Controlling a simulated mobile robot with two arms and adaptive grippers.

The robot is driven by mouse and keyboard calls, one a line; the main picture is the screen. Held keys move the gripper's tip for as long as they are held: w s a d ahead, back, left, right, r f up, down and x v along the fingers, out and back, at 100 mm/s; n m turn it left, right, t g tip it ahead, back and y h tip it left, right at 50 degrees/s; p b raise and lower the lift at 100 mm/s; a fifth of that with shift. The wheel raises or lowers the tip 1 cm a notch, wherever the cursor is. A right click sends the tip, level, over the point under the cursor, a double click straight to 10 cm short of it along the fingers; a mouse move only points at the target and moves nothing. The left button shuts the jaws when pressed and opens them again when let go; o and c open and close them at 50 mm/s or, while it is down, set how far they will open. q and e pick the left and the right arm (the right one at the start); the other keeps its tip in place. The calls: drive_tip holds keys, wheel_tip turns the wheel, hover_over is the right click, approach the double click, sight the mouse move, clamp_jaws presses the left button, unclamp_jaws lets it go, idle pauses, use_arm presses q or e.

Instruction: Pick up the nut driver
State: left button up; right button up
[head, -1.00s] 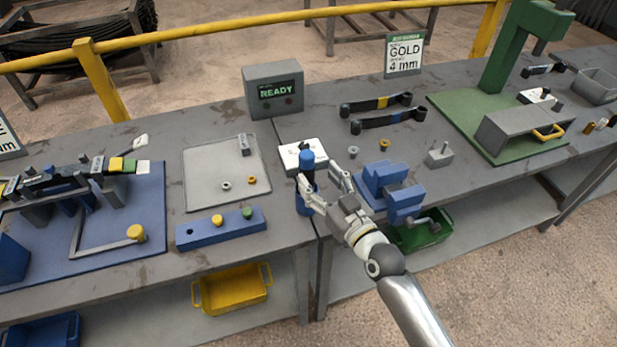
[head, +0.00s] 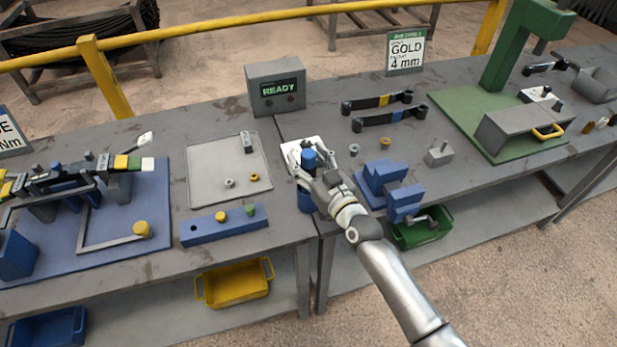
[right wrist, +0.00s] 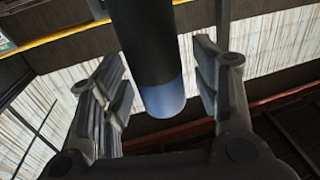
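The upright tool with a blue cap and dark body, which looks like the nut driver (head: 308,159), stands near the front edge of the bench in the head view. Blue also shows at its lower part, partly hidden by my right gripper. My right gripper (head: 314,183) is at the tool's side, its fingers around the upper part. In the right wrist view a dark cylinder with a blue end (right wrist: 150,55) stands between the spread fingers of my right gripper (right wrist: 160,95), with gaps visible on both sides. My left gripper is not in view.
A white block (head: 293,150) sits right behind the tool. A blue clamp (head: 385,178) stands close to the right, beside my right arm. A grey tray (head: 205,185) with small nuts and a blue strip (head: 200,233) lie to the left. A grey READY box (head: 262,75) stands behind.

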clamp_jaws()
drive_tip(key=shift+w+r, duration=0.1)
drive_tip(key=shift+r, duration=0.1)
